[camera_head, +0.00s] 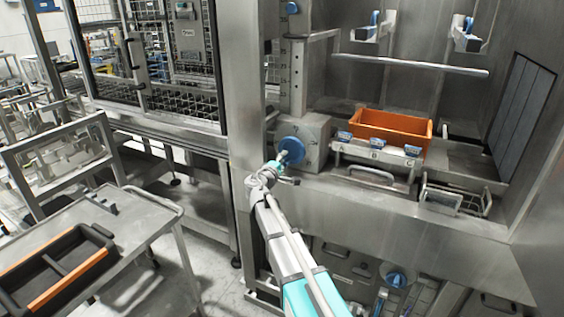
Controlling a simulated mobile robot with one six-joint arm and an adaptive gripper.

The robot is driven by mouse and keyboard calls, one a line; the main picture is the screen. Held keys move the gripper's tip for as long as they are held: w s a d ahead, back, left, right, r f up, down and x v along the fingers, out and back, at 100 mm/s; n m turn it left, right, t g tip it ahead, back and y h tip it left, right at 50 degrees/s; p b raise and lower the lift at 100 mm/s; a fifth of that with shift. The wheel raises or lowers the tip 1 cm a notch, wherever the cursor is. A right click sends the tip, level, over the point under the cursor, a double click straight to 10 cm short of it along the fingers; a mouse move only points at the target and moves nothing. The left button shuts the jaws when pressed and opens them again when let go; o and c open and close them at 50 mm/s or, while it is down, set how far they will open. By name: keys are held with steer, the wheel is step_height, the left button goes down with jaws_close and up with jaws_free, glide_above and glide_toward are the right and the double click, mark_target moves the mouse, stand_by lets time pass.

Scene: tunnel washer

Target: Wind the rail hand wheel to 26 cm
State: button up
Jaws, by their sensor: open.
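The hand wheel (291,148) is a round blue wheel on the front of a grey metal box (311,134). The box stands at the left end of the washer ledge. A vertical rail with scale marks (298,78) rises above the box; its numbers are too small to read. My gripper (282,158) is at the lower left part of the wheel, its light-coloured tip against or just in front of it. It is open. I cannot tell whether it touches the wheel. The gripper hides part of the wheel's lower edge.
An orange bin (392,137) sits right of the box, with blue-topped holders marked A, B, C (378,147) before it. A horizontal bar (410,65) crosses above. A steel post (243,110) stands close left of the wheel. A trolley (120,235) stands at lower left.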

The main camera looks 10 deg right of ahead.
steer(key=v, duration=0.7)
stand_by(0.7)
steer(key=shift+s+d+f+m+g, duration=0.1)
steer(key=shift+s+d+m+g, duration=0.2)
steer(key=shift+d, duration=0.15)
steer(key=s+d+f+m+g+y+p, duration=0.1)
steer(key=s+d+f+m+g+p, duration=0.25)
steer(key=s, duration=0.35)
steer(key=s+d+f+m+g+y+p, duration=0.1)
steer(key=s+d+f+m+g+p, duration=0.1)
steer(key=s+d+m+g, duration=0.3)
steer(key=s+a+f+m+g+y+p, duration=0.1)
steer(key=s+y, duration=0.3)
steer(key=s, duration=0.4)
steer(key=s+a+g+y+p, duration=0.3)
steer(key=s+g+y+p, duration=0.1)
steer(key=s, duration=0.5)
steer(key=shift+f+m+y+p, duration=0.3)
steer(key=shift+f+m, duration=0.05)
steer(key=shift+f, duration=0.05)
